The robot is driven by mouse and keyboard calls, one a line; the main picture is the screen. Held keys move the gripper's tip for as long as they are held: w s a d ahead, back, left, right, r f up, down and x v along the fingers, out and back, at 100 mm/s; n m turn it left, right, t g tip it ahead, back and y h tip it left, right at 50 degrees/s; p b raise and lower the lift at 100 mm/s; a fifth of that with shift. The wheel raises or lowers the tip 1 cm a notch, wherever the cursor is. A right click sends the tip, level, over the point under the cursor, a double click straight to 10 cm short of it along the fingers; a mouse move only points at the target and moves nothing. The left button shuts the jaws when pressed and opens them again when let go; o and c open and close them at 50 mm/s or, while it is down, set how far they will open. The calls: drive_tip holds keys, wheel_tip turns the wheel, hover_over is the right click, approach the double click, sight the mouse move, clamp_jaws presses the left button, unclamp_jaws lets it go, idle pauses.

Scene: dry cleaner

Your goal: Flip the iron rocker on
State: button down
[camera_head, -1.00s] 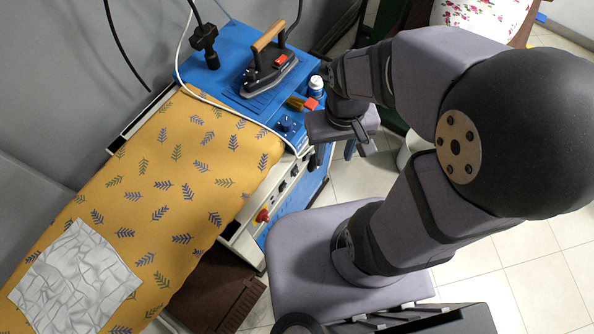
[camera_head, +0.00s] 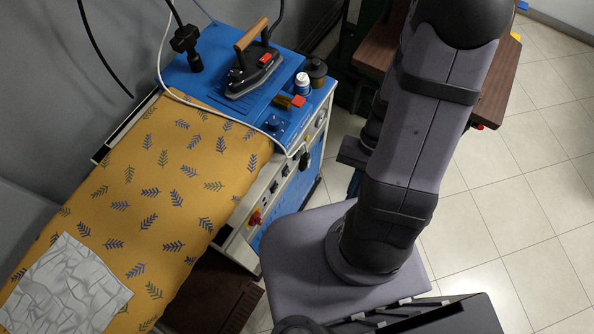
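The iron (camera_head: 254,72), dark with a wooden handle and a small red patch, rests on the blue top (camera_head: 213,78) of the ironing unit. On the unit's front panel (camera_head: 262,196) are several small dark switches (camera_head: 273,187) and a red knob (camera_head: 255,218). They are too small to tell which is the iron rocker or how it is set. My arm (camera_head: 415,150) stands to the right of the unit. My gripper's jaws are hidden behind the arm, so their opening and any contact do not show.
A white bottle (camera_head: 302,83), a dark jar (camera_head: 316,71) and a blue knob (camera_head: 273,123) are on the unit's right part. A white cable (camera_head: 163,62) crosses its top. A yellow leaf-patterned board (camera_head: 150,190) bears a grey cloth (camera_head: 68,288). Tiled floor (camera_head: 520,220) lies open at right.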

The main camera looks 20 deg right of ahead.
sight(287, 172)
drive_tip(key=w+a+f+m+t+y, duration=0.15)
drive_tip(key=w+f+m+y, duration=0.35)
drive_tip(key=m, duration=0.8)
drive_tip(key=w+f+m+t+h, duration=0.1)
drive_tip(key=w+m+t, duration=0.2)
drive_tip(key=m, duration=2.3)
drive_tip(key=w, duration=0.4)
drive_tip(key=shift+w+d+f, duration=0.3)
drive_tip(key=shift+w+f, duration=0.05)
drive_tip(key=shift+w, duration=0.05)
drive_tip(key=shift+t, duration=0.25)
drive_tip(key=w+a+r+x, duration=0.1)
drive_tip(key=w+x, duration=0.1)
drive_tip(key=x, duration=1)
drive_tip(key=shift+w+a+p, duration=0.2)
drive_tip(key=shift+w+p, duration=0.1)
